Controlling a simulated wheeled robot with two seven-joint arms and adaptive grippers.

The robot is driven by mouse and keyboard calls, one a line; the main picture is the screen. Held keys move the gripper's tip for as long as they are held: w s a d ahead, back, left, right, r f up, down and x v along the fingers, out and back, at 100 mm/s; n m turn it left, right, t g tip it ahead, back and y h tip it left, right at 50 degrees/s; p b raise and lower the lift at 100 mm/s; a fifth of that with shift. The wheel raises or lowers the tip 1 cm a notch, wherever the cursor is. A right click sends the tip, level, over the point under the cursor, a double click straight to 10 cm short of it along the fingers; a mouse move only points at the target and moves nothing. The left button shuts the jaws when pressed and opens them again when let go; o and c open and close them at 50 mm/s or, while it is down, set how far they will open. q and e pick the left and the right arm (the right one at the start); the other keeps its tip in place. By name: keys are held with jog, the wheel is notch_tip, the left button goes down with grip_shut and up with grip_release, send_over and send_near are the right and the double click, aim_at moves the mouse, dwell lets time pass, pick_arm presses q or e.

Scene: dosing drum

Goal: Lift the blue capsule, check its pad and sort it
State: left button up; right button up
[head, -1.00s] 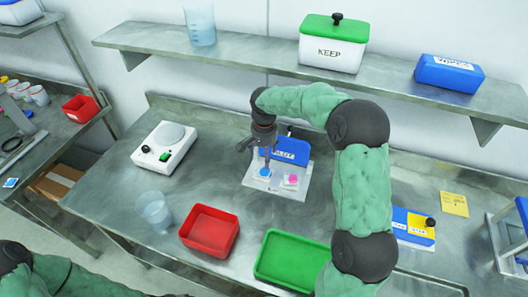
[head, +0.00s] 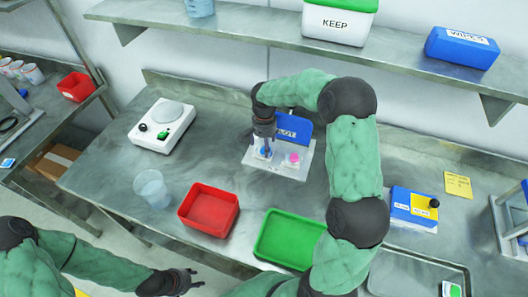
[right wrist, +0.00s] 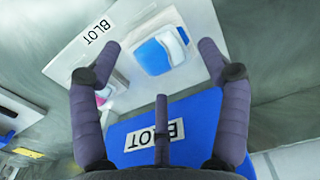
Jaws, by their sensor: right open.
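The blue capsule (head: 264,153) sits on the white blot plate (head: 276,171) beside a pink capsule (head: 293,158). In the right wrist view the blue capsule (right wrist: 158,54) shows a blue body and a whitish part on its side. My right gripper (head: 262,148) is above it, open, with its fingers spread on either side and apart from it in the wrist view (right wrist: 160,62). The blue BLOT block (head: 292,125) stands behind the plate. My left gripper (head: 188,281) hangs empty at the lower left, in front of the bench; its finger opening is unclear.
A red tray (head: 210,228) and a green tray (head: 262,247) lie at the front. A white scale (head: 150,138) and a clear beaker (head: 152,192) stand left. A blue-and-yellow box (head: 414,210) stands right. The KEEP bin (head: 335,35) is on the shelf.

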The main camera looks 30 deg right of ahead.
notch_tip(320, 180, down, 2)
jog(key=shift+f, duration=0.15)
jog(key=c, duration=1)
jog(key=shift+o, duration=0.2)
jog(key=shift+r, duration=0.75)
notch_tip(320, 180, up, 2)
jog(key=shift+r+p, duration=0.15)
jog(key=shift+p, duration=0.15)
jog(key=s+a+r+p, duration=0.2)
jog(key=s+a+r, duration=0.3)
jog(key=s+r, duration=0.4)
jog(key=s, duration=0.4)
jog(key=shift+a+r, duration=0.15)
jog(key=shift+a, duration=0.05)
